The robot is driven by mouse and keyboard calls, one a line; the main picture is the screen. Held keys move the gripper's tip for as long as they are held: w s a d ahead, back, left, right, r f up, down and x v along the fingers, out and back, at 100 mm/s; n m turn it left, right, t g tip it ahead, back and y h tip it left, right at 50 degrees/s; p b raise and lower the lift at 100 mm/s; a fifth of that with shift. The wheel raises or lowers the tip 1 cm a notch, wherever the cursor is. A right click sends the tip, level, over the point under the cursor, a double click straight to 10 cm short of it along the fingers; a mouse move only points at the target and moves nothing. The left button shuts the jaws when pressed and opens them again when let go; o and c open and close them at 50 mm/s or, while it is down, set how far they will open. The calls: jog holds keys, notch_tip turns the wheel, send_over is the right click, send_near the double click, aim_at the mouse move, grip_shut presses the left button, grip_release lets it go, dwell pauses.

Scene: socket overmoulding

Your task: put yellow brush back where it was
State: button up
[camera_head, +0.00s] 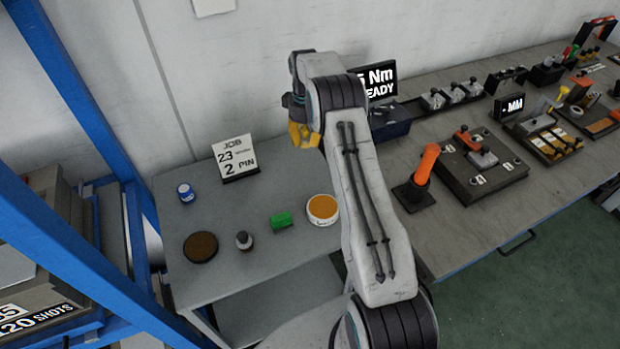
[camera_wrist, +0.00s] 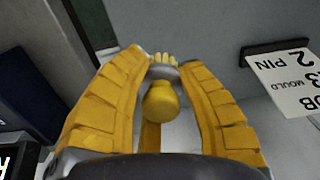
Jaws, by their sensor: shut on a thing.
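My gripper (camera_head: 303,135) has yellow fingers and hangs above the back of the grey side table (camera_head: 255,275), right of the job sign. In the wrist view the fingers (camera_wrist: 165,85) are closed around the yellow brush (camera_wrist: 161,102). Its rounded yellow end faces the camera, with a pale metal band and yellow tip beyond it. In the head view the brush cannot be told apart from the yellow fingers. The tabletop below the gripper is partly hidden by my arm.
The table holds a job sign (camera_head: 235,158), blue jar (camera_head: 186,193), brown disc (camera_head: 200,247), small dark bottle (camera_head: 244,241), green block (camera_head: 281,220) and orange-filled tub (camera_head: 322,208). A display (camera_head: 380,82) stands right of the gripper. The table's middle is clear. A blue rack (camera_head: 60,265) stands left.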

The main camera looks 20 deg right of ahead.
jog(key=w+d, duration=0.1)
jog(key=d, duration=0.6)
jog(key=b, duration=0.7)
send_over(310, 178)
jog(key=d, duration=0.1)
jog(key=shift+n, duration=0.3)
jog(key=f, duration=0.5)
jog(key=shift+w+f, duration=0.1)
jog(key=shift+w, duration=0.1)
jog(key=shift+s+a+f+p, duration=0.3)
jog(key=shift+a+f, duration=0.15)
jog(key=shift+a, duration=0.05)
jog(key=shift+f+p, duration=0.3)
jog(key=shift+p, duration=0.1)
jog(key=shift+f+p, duration=0.45)
jog(key=shift+f, duration=1.3)
jog(key=shift+f, duration=0.15)
